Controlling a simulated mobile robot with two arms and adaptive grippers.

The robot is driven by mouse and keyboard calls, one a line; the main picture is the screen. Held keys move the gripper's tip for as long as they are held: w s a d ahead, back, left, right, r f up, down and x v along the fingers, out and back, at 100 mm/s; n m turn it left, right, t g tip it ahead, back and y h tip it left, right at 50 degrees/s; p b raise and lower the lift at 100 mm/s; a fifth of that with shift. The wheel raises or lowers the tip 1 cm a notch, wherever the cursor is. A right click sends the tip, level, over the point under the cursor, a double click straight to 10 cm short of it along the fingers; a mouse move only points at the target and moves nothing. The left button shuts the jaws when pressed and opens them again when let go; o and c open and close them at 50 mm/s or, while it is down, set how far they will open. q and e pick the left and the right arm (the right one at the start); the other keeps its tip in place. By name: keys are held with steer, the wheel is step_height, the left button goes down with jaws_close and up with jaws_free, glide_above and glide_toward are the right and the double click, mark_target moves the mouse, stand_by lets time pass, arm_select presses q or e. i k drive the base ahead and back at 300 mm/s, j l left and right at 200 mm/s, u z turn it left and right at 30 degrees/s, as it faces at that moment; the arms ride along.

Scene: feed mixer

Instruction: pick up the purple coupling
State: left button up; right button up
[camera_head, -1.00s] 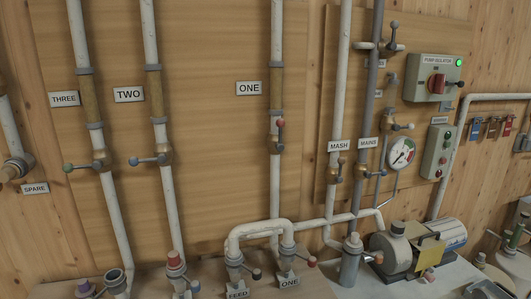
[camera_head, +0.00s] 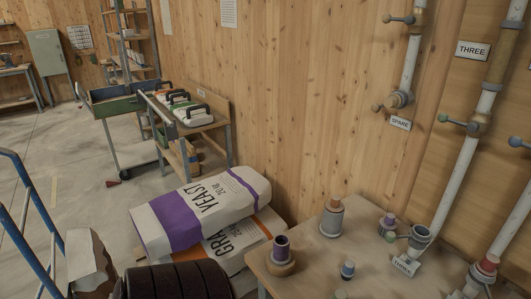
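A dark purple cylinder with an open top (camera_head: 281,247) stands upright on a round tan base at the near left corner of the bench (camera_head: 310,256). A smaller fitting with a purple top (camera_head: 388,221) stands farther right on the bench, beside an open grey pipe end (camera_head: 421,235) above a label reading THREE. I cannot tell for sure which of the two is the purple coupling. Neither of my grippers is in view.
A grey fitting with an orange band (camera_head: 332,216) and a small blue-banded piece (camera_head: 348,268) stand on the bench. Left of it are stacked sacks (camera_head: 205,212), a black ribbed object (camera_head: 178,281) and a blue rail (camera_head: 30,225). Open floor (camera_head: 75,160) lies beyond.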

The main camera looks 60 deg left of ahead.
mark_target(280, 254)
steer(key=j+u, duration=0.1)
steer(key=u, duration=1.7)
